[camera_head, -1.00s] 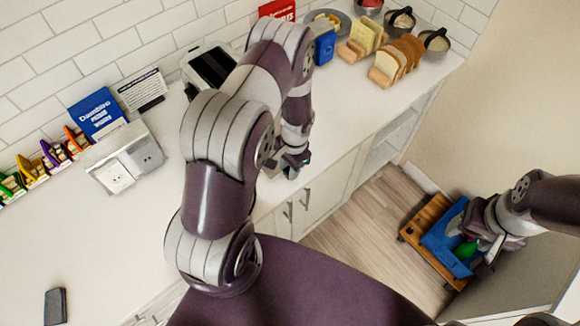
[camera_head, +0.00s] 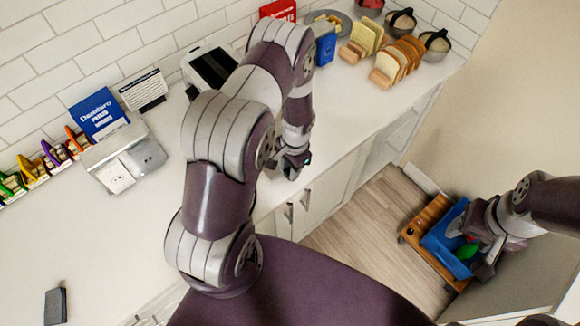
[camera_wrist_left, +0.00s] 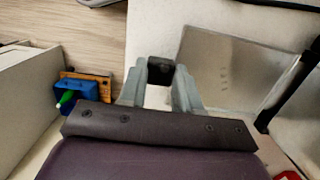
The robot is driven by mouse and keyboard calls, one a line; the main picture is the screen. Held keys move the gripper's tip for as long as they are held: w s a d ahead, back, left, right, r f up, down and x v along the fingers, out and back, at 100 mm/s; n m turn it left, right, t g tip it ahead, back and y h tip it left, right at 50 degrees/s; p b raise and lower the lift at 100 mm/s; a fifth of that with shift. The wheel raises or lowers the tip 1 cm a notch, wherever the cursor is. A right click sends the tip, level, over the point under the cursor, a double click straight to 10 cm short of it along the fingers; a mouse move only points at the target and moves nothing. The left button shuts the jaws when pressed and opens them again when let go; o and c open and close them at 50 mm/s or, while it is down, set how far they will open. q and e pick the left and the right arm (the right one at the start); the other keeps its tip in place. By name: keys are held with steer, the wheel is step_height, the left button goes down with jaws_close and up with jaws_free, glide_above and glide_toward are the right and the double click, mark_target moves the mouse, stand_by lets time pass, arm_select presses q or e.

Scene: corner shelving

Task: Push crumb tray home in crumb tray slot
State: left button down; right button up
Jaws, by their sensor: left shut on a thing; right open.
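My left gripper (camera_head: 293,163) is low over the counter's front edge in the head view. In the left wrist view its fingers (camera_wrist_left: 158,82) are shut on a small dark block (camera_wrist_left: 160,69), which looks like the crumb tray's handle. A flat silver-grey panel (camera_wrist_left: 235,65) with faint marks lies just right of the fingers; I cannot tell whether it joins the block. The crumb tray slot cannot be made out. A white appliance with a black top (camera_head: 211,66) stands behind my left arm, partly hidden. My right gripper (camera_head: 476,257) is open at the blue bin.
The blue bin (camera_head: 436,240), with a green item (camera_head: 467,251), sits on a wooden cart (camera_head: 412,232) on the floor. Bread racks (camera_head: 391,65) and bowls stand at the counter's back right. A metal outlet box (camera_head: 120,158) is at left. The front-left counter (camera_head: 60,240) is mostly clear.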

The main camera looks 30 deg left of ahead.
arm_select(q)
steer(key=shift+w+a, duration=0.3)
steer(key=shift+a, duration=0.3)
stand_by(0.3)
steer(key=shift+s+d, duration=0.15)
steer(key=shift+d, duration=0.15)
steer(key=shift+w+a, duration=0.2)
steer(key=shift+a, duration=0.3)
stand_by(1.1)
steer(key=shift+d, duration=0.15)
steer(key=shift+s+d, duration=0.2)
steer(key=shift+d, duration=0.15)
stand_by(0.5)
steer(key=shift+w+a, duration=0.25)
steer(key=shift+a, duration=0.45)
steer(key=shift+w+a, duration=0.25)
steer(key=shift+a, duration=0.4)
stand_by(0.6)
steer(key=shift+w+a+b, duration=0.25)
steer(key=shift+w+a, duration=0.1)
steer(key=shift+a, duration=0.5)
steer(key=shift+w+a+b, duration=0.3)
steer(key=shift+w+a, duration=0.1)
steer(key=shift+a, duration=0.45)
steer(key=shift+w+a+b, duration=0.25)
steer(key=shift+w+a, duration=0.1)
steer(key=shift+a, duration=0.5)
